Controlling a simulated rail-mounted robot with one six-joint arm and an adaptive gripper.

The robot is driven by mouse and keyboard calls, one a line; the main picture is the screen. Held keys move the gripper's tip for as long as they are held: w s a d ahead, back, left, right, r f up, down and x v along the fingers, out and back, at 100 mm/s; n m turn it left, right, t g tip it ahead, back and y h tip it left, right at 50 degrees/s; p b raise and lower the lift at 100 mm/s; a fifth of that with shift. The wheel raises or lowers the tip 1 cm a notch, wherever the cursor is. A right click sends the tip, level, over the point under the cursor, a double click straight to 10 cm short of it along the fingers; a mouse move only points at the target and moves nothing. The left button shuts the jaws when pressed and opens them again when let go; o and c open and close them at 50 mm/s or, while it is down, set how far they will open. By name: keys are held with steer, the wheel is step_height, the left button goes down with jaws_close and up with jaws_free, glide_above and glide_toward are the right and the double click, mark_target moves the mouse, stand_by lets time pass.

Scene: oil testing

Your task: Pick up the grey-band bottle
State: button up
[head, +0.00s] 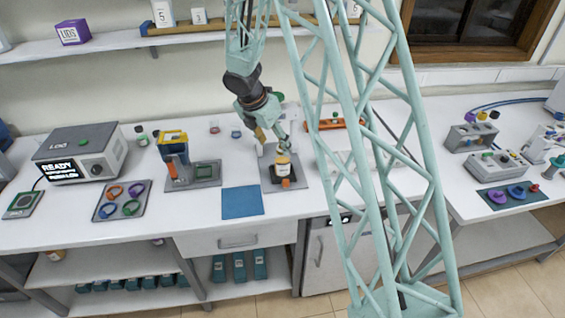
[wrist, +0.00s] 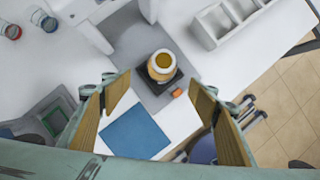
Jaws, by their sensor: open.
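A small bottle (head: 282,168) with a pale band and amber contents stands upright on a dark square pad of a grey station (head: 300,178). It also shows from above in the wrist view (wrist: 162,66), with a yellow-orange round top. I cannot tell whether its band is grey. My gripper (wrist: 160,88) is open, with its two wooden-faced fingers spread wide and nothing between them. In the head view my gripper (head: 271,139) hangs above and just behind the bottle. In the wrist view the bottle lies beyond the fingertips, roughly centred between them.
A blue mat (head: 242,202) lies left of the station. An orange piece (wrist: 177,92) sits at the pad's front. A pale upright part of the station (head: 264,157) stands close behind the bottle. A white divided tray (wrist: 225,18) is at right. Small jars (head: 214,128) stand at the back.

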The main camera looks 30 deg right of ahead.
mark_target(279, 155)
steer(key=shift+f, duration=0.1)
stand_by(0.3)
steer(key=shift+b+x, duration=0.6)
steer(key=shift+x, duration=3.65)
steer(key=shift+x, duration=2.6)
steer(key=shift+s+d, duration=0.1)
steer(key=shift+s, duration=0.05)
steer(key=c, duration=1.2)
steer(key=shift+c, duration=0.2)
